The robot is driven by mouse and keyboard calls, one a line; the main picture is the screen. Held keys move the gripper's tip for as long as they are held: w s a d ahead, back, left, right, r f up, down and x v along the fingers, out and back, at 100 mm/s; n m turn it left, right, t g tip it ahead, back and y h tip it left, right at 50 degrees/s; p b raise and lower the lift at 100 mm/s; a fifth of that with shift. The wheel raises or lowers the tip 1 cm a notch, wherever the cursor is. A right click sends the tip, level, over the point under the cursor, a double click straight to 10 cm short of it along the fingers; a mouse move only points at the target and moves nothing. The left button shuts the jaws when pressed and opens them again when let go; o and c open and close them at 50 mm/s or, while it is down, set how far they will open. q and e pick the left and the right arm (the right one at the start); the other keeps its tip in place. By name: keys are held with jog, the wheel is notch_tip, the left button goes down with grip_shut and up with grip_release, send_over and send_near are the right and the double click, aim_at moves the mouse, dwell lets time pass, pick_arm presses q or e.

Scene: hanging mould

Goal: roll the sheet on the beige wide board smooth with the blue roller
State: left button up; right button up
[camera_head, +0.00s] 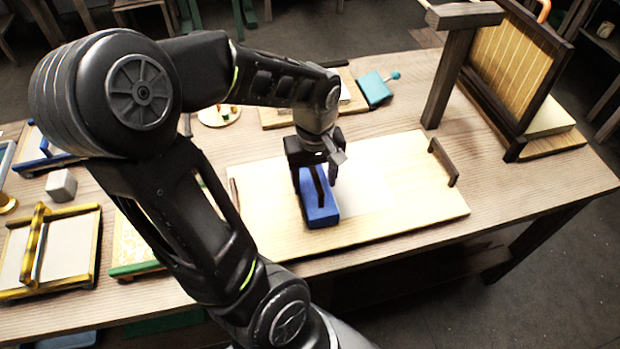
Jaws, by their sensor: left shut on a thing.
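The beige wide board (420,208) lies on the table in the middle of the view, with a dark handle (443,162) at its right end. A pale sheet (372,196) lies on it, hard to tell from the board; its left part is hidden by the tool and my arm. My left gripper (318,172) is above the board, shut on the dark handle of the blue roller (320,212). The blue roller is on or just above the sheet's left part; I cannot tell whether it touches. My right gripper is not in view.
A dark wooden hanging mould frame (514,65) stands at the back right. A teal block (374,88) lies behind the board. A grey cube (61,185) and a yellow-black frame (97,245) are at the left. The table's right end (560,185) is clear.

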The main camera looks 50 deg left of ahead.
pick_arm(q)
jog(key=shift+w+d+r, duration=0.1)
jog(key=shift+w+d, duration=0.15)
jog(key=shift+w, duration=0.35)
jog(key=shift+w+d, duration=0.5)
jog(key=shift+w, duration=0.3)
jog(key=shift+w+d, duration=0.25)
jog(key=shift+w, duration=0.25)
jog(key=shift+w+d, duration=0.25)
jog(key=shift+w, duration=0.2)
jog(key=shift+w, duration=0.1)
